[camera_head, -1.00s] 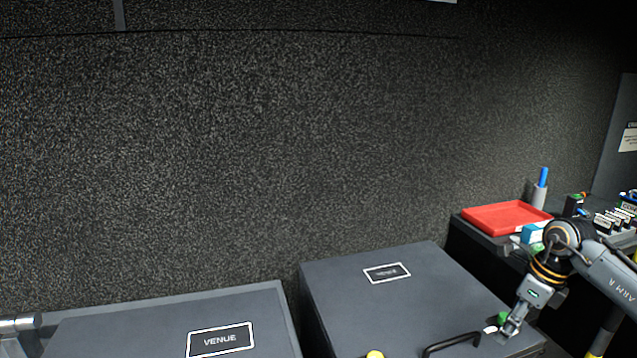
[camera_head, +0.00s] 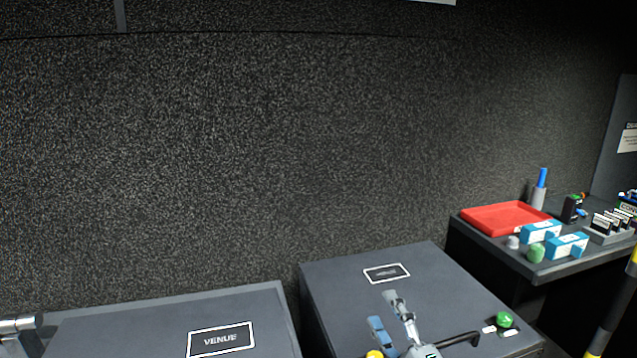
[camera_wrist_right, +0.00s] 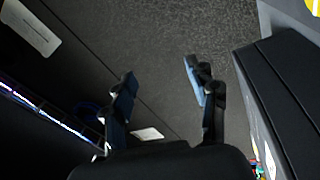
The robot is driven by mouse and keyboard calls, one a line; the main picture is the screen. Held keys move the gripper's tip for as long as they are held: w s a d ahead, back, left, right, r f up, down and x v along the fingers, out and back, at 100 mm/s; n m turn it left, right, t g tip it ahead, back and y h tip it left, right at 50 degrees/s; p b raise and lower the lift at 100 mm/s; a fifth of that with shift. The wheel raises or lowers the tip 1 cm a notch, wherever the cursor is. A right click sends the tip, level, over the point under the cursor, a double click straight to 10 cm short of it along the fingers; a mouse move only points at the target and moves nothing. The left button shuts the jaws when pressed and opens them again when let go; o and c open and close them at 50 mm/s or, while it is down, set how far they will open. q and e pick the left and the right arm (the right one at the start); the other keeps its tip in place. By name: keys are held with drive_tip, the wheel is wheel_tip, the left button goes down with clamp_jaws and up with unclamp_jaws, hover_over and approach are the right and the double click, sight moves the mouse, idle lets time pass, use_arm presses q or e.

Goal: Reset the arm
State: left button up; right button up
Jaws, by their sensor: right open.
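My right gripper (camera_head: 384,308) is over the right-hand grey case (camera_head: 345,285), near its black handle (camera_head: 455,343). Its two fingers are spread apart with nothing between them. In the right wrist view the open fingers (camera_wrist_right: 160,80) also show, with dark speckled surface beyond the gap. I cannot tell how high the gripper is above the lid. My left gripper is not in view.
A green button (camera_head: 505,320) is on the right case and a yellow one (camera_head: 375,355) is at its front. Another case labelled VENUE (camera_head: 262,310) stands left. The right-hand table holds a red tray (camera_head: 505,217), blue-and-white boxes (camera_head: 567,246) and a green lump (camera_head: 535,253).

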drive_tip(key=s+d+f+m+g+h, duration=0.4)
drive_tip(key=s+f+m, duration=0.3)
drive_tip(key=f, duration=0.1)
drive_tip(key=s+d+f+m+g+h, duration=0.4)
drive_tip(key=s+d+f+m, duration=0.15)
drive_tip(key=f, duration=0.35)
drive_tip(key=s+a+f+m+g+y, duration=0.1)
drive_tip(key=s+f+m+g, duration=0.2)
drive_tip(key=s, duration=0.6)
drive_tip(key=s+f+m+g, duration=0.2)
drive_tip(key=s+f+g, duration=0.2)
drive_tip(key=s, duration=0.6)
wheel_tip(320, 180, down, 25)
drive_tip(key=s+g, duration=0.1)
drive_tip(key=g, duration=0.1)
drive_tip(key=s+d+f+g, duration=0.1)
drive_tip(key=s+d+f, duration=0.1)
drive_tip(key=s+f, duration=1.5)
drive_tip(key=shift+d+n, duration=0.3)
drive_tip(key=shift+n, duration=0.05)
drive_tip(key=shift+s, duration=0.1)
